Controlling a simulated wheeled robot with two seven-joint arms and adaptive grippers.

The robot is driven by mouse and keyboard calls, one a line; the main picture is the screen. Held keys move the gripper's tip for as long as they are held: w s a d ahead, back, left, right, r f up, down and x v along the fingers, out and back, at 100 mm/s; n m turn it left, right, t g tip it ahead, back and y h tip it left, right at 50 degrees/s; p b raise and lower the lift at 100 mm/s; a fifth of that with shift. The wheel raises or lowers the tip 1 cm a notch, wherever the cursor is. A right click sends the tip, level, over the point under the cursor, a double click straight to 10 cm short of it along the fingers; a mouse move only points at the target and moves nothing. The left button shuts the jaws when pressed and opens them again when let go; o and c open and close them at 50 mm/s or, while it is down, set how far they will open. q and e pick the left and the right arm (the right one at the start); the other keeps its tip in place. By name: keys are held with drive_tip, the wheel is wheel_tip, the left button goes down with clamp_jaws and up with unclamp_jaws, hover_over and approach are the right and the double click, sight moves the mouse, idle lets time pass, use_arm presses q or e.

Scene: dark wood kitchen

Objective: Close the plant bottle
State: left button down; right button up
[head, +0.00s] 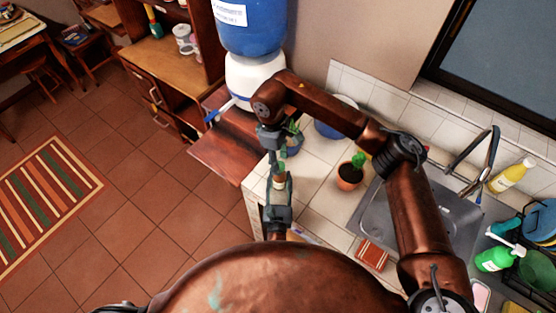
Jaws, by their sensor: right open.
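A small plant bottle (279,182) with a pale band and green on top stands near the left edge of the tiled counter (318,195). My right gripper (274,158) comes down from above and is open over the bottle's upper end. My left gripper (273,192) reaches up from below, beside the bottle. Its fingers are small and overlap the bottle, so I cannot tell whether they grip it. Most of my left arm is hidden. I cannot make out a separate lid.
A potted cactus (349,174) stands right of the bottle, before the sink (425,215). A blue pot (294,147) with a plant stands behind my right gripper. A brick-red sponge or block (372,255) lies near the front. A water dispenser (250,72) stands at the back.

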drive_tip(key=shift+r, duration=1.9)
drive_tip(key=shift+c, duration=0.4)
